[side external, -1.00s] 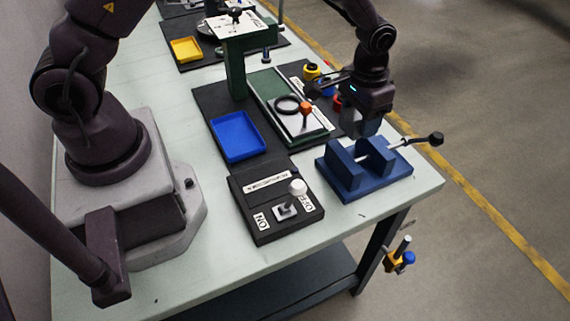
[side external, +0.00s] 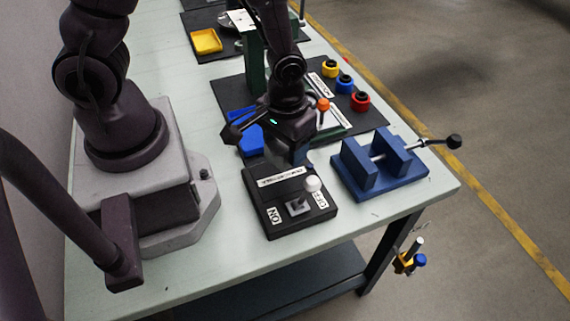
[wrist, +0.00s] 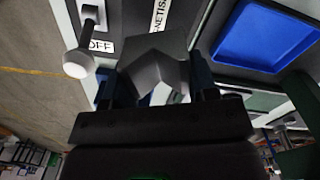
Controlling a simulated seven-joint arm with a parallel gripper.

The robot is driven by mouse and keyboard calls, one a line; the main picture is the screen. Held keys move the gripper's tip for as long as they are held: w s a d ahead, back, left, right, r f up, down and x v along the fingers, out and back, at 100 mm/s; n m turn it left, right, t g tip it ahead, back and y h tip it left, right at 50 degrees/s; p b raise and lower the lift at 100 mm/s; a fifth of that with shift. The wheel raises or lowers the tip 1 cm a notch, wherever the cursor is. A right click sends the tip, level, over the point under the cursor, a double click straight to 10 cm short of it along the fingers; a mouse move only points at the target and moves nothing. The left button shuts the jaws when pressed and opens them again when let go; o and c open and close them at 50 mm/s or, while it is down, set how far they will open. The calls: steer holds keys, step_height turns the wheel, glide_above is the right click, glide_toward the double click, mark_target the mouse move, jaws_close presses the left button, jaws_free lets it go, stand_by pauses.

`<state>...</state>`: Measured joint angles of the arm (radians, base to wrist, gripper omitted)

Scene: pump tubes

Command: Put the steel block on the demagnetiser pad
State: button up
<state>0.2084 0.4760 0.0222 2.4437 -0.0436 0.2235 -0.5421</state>
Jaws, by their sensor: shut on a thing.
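The steel block (wrist: 155,65) is a grey, faceted piece held between the two fingers of my gripper (wrist: 153,88) in the wrist view. In the side view my gripper (side external: 297,158) points down just above the back edge of the black demagnetiser box (side external: 290,212). The box has a white-knobbed lever (side external: 312,184), ON and OFF labels and a name strip (side external: 281,177). The lever knob also shows in the wrist view (wrist: 77,63), left of the block. My gripper hides much of the area behind the strip, and I cannot make out the pad or any contact with it.
A blue vise (side external: 380,172) stands to the right, its handle reaching past the table edge. A blue tray (side external: 250,140) lies behind my gripper, partly hidden. An orange-knobbed lever (side external: 323,105) and yellow, blue and red round pieces (side external: 345,84) stand farther back.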

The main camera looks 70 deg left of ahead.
mark_target(286, 174)
steer(key=shift+f, duration=2.4)
steer(key=shift+f, duration=0.2)
steer(key=o, duration=1)
steer(key=shift+r, duration=0.1)
